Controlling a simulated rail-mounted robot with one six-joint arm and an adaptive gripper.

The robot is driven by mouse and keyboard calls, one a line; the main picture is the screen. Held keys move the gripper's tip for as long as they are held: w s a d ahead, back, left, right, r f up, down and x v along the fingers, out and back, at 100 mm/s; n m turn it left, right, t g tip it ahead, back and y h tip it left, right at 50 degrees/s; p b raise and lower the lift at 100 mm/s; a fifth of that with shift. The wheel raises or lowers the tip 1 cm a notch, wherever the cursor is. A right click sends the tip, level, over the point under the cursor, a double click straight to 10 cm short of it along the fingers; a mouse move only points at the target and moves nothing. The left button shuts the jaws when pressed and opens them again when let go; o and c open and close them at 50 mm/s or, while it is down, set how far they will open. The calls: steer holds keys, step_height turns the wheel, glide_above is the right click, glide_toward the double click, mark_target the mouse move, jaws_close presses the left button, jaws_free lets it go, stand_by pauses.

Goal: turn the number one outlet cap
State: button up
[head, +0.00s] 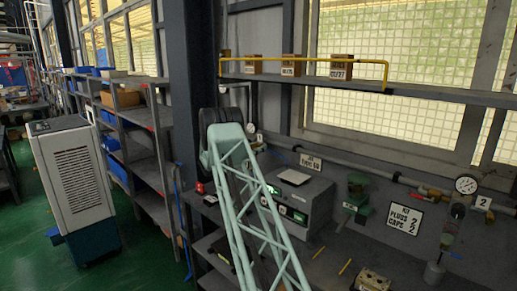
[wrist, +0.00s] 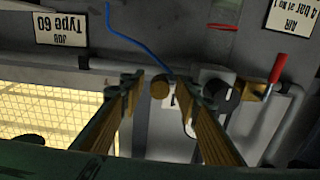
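The wrist view is upside down. A round brass cap (wrist: 160,88), likely the number one outlet cap, shows end-on between my fingertips. My gripper (wrist: 159,84) is open, with one finger on each side of the cap and a visible gap on both sides. I cannot tell how far the tips are from it in depth. A grey pipe fitting (wrist: 212,80) and a valve with a red handle (wrist: 277,68) sit to its right. In the head view, my arm hides the gripper and cap; a small gauge (head: 251,128) shows beside it.
In the head view, a grey machine (head: 290,200) stands on the bench by the arm. A pressure gauge (head: 466,185) and number 2 tag (head: 483,202) are at right. A yellow rail (head: 310,60) edges the shelf above.

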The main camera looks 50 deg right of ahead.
steer(key=c, duration=0.9)
